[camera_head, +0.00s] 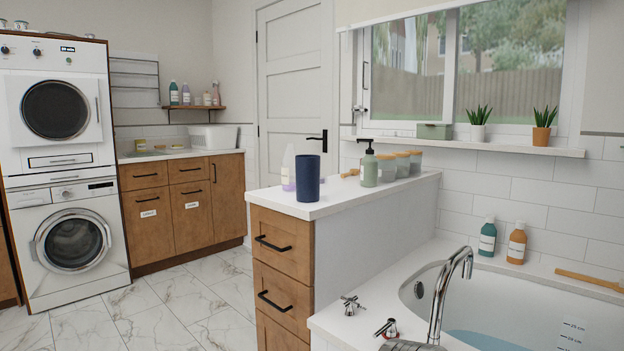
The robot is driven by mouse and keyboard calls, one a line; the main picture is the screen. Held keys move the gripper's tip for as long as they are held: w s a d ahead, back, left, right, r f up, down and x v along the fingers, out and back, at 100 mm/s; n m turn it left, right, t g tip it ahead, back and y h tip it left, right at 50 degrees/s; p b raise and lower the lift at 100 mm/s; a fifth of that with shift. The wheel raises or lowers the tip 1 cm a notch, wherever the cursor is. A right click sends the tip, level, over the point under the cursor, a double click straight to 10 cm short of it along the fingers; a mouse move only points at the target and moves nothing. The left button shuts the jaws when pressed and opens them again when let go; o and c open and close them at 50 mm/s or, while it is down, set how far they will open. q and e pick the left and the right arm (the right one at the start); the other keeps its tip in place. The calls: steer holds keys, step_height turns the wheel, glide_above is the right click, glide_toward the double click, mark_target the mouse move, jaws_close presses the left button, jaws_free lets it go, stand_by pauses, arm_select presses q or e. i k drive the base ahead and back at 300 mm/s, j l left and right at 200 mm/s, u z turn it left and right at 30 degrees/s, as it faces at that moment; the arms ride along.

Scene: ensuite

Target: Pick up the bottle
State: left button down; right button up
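Several bottles are in view, and I cannot tell which one the task means. A clear bottle with purple at its base (289,168) stands on the white counter (335,196), partly behind a dark blue cup (308,179). A green pump bottle (369,167) with a black top stands farther right on that counter. A teal bottle (488,238) and an orange bottle (517,245) stand upright on the tub's back ledge. More small bottles (186,95) stand on the far wall shelf. Neither of my grippers shows.
Lidded jars (402,165) stand beside the pump bottle. The bathtub (530,305) with its chrome faucet (447,290) fills the lower right. A wooden-handled brush (588,279) lies on the ledge. Stacked laundry machines (65,170) stand left. The marble floor (180,308) is clear.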

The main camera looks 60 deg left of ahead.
mark_target(287, 161)
steer(key=u, duration=2.75)
steer(key=i+j+u, duration=0.25)
steer(key=i, duration=0.4)
steer(key=i+u, duration=0.3)
steer(key=i, duration=3.05)
steer(key=i+z, duration=0.25)
steer(key=z, duration=0.15)
steer(key=i+z, duration=0.25)
steer(key=z, duration=0.15)
steer(key=i+j+z, duration=0.2)
steer(key=z, duration=0.2)
steer(key=i+j+z, duration=0.2)
steer(key=z, duration=0.2)
